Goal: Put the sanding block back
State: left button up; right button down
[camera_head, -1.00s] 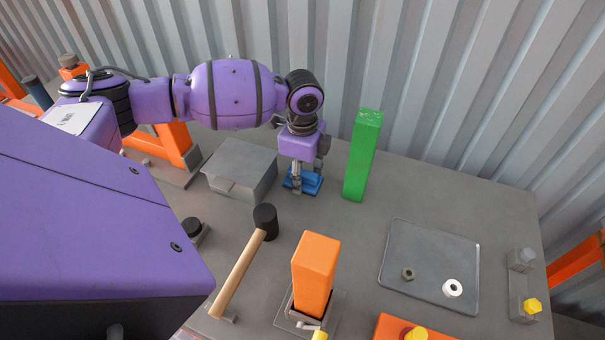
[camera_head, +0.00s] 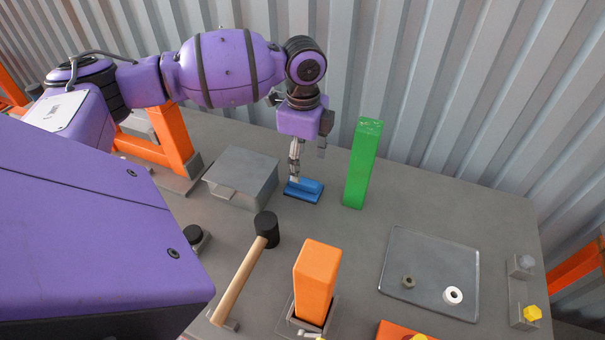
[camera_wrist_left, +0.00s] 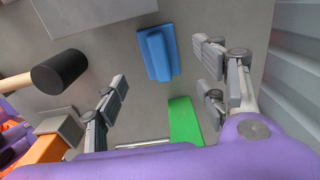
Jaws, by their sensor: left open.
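The blue sanding block (camera_head: 308,188) lies flat on the grey table, between the grey box and the green upright block. It also shows in the left wrist view (camera_wrist_left: 157,53), ahead of and between the spread fingers. My left gripper (camera_head: 309,160) is above and just behind the sanding block, fingers pointing down. In the left wrist view my left gripper (camera_wrist_left: 165,92) is open and empty, with a finger on either side and clear of the block. My right gripper is not seen.
A green upright block (camera_head: 361,164) stands close to the right of my left gripper. A grey box (camera_head: 243,177) sits to its left. The corrugated wall (camera_head: 440,80) is behind.

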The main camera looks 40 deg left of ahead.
aim_at(303, 180)
pick_arm(q)
jog(key=shift+r, duration=1.85)
